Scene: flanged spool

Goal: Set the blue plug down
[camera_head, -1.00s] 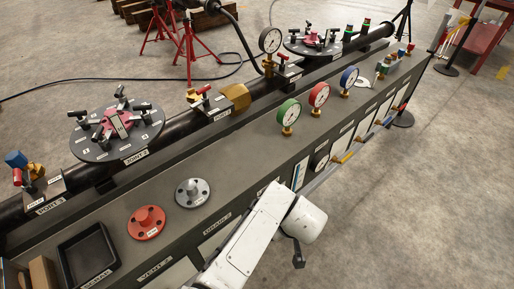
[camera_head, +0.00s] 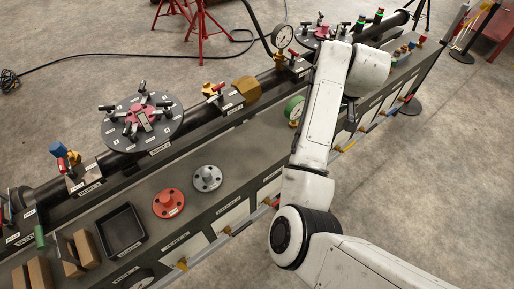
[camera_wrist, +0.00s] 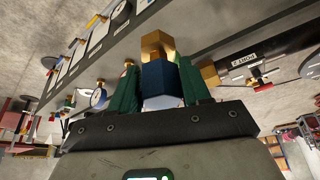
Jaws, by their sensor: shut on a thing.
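In the wrist view, the blue plug (camera_wrist: 160,85), a blue body with a brass hex end, sits between the green fingers of my gripper (camera_wrist: 159,68). The fingers are shut on its sides and the brass end points away from the palm. The plug appears clear of the bench, which shows behind it at a tilt. In the head view my white arm reaches over the far part of the bench and hides the gripper and plug.
The long grey bench (camera_head: 240,158) carries a black tray (camera_head: 122,232), a red flange (camera_head: 168,203) and a grey flange (camera_head: 207,178). Upright obstacles include the green gauge (camera_head: 294,108) and a white gauge (camera_head: 283,36). A blue-topped fitting (camera_head: 57,149) stands at left. Bare bench top lies beside the flanges.

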